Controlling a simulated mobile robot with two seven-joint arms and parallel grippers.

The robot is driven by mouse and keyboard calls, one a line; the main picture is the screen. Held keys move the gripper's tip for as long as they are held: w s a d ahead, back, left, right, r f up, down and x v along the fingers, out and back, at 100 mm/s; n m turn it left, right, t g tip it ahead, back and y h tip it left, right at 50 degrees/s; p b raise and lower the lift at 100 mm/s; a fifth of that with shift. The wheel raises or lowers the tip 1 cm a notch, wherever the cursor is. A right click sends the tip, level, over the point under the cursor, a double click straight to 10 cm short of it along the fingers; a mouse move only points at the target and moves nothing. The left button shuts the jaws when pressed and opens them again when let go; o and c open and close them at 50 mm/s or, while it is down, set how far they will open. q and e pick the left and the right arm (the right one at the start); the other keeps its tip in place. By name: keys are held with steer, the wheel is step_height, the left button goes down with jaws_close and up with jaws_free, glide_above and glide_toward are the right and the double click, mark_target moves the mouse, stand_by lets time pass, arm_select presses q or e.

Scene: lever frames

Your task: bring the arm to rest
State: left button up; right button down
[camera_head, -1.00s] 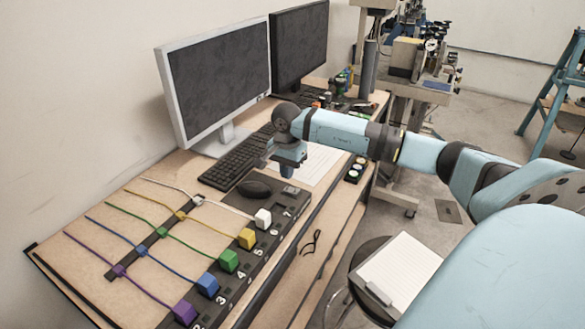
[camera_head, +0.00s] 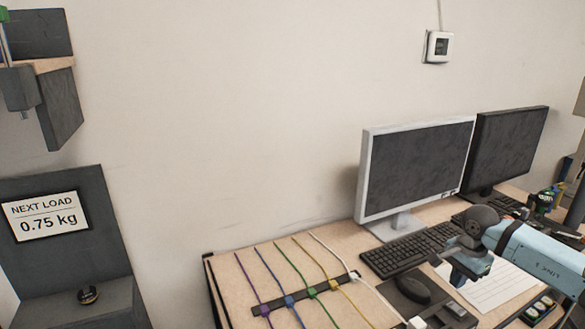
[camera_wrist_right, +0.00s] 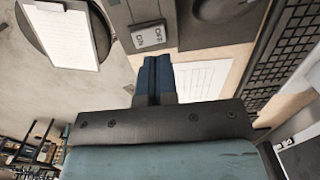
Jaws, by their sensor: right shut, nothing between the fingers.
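My right arm reaches in from the right in the head view. Its gripper (camera_head: 459,279) hangs over the desk, between the black mouse (camera_head: 412,289) and the white paper sheet (camera_head: 498,285). In the right wrist view the blue fingers (camera_wrist_right: 156,62) are together with nothing between them. They point towards a dark box with an ON/OFF switch (camera_wrist_right: 149,37) and appear apart from it. My left gripper is in neither view.
Purple, blue, green, yellow and white cables run through a dark strip (camera_head: 315,291) on the desk. Two monitors (camera_head: 416,170) and a keyboard (camera_head: 408,251) stand behind. A sign reading "NEXT LOAD 0.75 kg" (camera_head: 45,215) is at left. A clipboard (camera_wrist_right: 66,36) lies on a round seat.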

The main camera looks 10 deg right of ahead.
steer(key=s+a+f+m+t+y, duration=0.1)
steer(key=s+a+m+t+y, duration=0.15)
steer(key=a+y, duration=1.3)
steer(key=s+a+r+m+t, duration=0.1)
steer(key=a+r+m+t, duration=0.35)
steer(key=a+m, duration=0.25)
steer(key=s+a+r+m+t, duration=0.1)
steer(key=a+r+m+t, duration=0.2)
steer(key=a+m+t, duration=0.35)
steer(key=s+d+f+m+t+h, duration=0.1)
steer(key=s+d+f+m+h, duration=0.25)
steer(key=m+h, duration=0.8)
steer(key=s+d+f+m+t+h, duration=0.1)
steer(key=s+d+f+m+h, duration=0.3)
steer(key=m, duration=1.4)
steer(key=s+f+m+g, duration=0.4)
steer(key=s+m+g, duration=0.15)
steer(key=s, duration=0.45)
steer(key=s+f+m+g, duration=0.4)
steer(key=s+g, duration=0.2)
steer(key=s, duration=0.3)
steer(key=w+a+f+t+y+p, duration=0.2)
steer(key=w+a+f+t+p, duration=0.2)
steer(key=f, duration=0.5)
steer(key=w+a+t, duration=0.1)
steer(key=a+t, duration=0.1)
steer(key=a, duration=0.1)
steer(key=shift+w+n+t+y+p, duration=0.25)
steer(key=shift+n+t+y+p, duration=0.15)
